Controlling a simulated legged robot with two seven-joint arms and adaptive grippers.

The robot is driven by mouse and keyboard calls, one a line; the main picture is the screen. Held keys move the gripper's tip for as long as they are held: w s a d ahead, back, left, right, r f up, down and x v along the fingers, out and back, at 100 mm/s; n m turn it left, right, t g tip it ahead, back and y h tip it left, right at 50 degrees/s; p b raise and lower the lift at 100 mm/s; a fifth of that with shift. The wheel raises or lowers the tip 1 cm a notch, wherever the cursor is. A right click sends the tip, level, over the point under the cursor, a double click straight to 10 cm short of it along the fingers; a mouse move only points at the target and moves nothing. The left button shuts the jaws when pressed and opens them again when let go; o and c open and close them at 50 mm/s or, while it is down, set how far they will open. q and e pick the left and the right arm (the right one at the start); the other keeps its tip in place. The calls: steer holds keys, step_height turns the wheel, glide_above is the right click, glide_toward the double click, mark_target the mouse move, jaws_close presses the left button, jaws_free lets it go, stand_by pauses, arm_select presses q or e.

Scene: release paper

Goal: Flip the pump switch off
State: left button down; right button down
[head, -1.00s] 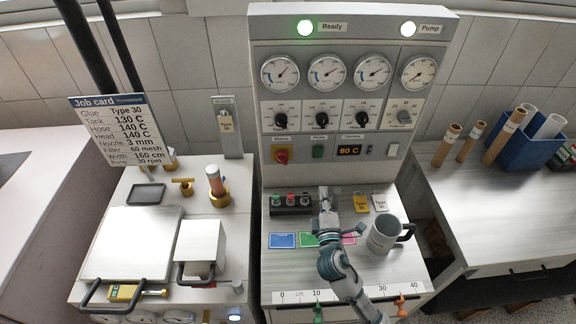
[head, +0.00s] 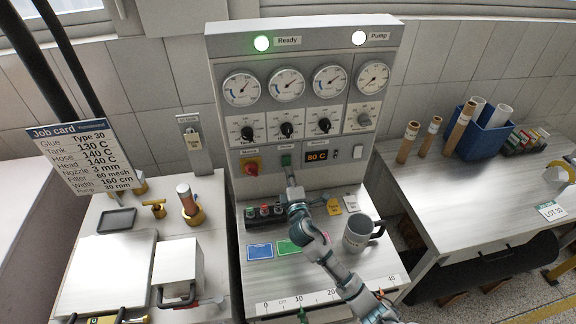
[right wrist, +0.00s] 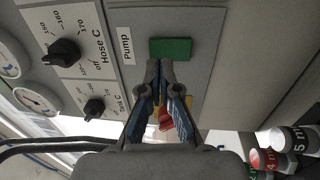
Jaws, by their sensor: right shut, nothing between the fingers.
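The green pump switch (head: 286,160) sits low on the control panel (head: 225,110), right of a red and yellow rotary switch (head: 251,166). In the right wrist view it is a green rectangle (right wrist: 170,49) beside a "Pump" label (right wrist: 127,45). My right gripper (head: 290,175) is just below the switch. In the right wrist view its fingertips (right wrist: 161,65) are shut and empty, close to the switch's edge; I cannot tell whether they touch it. The Pump lamp (head: 358,38) at the panel's top glows white. My left gripper is not in view.
A temperature display (head: 317,156) is right of the switch. Below stand a small block with coloured buttons (head: 264,212), coloured cards (head: 260,251) and a grey mug (head: 357,236). A job card (head: 80,155) stands at left. The right bench holds tubes and a blue bin (head: 492,140).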

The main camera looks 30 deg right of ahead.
mark_target(288, 160)
steer(key=shift+x, duration=1.1)
steer(key=shift+w+d, duration=0.2)
steer(key=shift+w, duration=0.05)
steer(key=shift+w+d+f, duration=0.1)
steer(key=shift+d, duration=0.25)
steer(key=shift+a, duration=0.1)
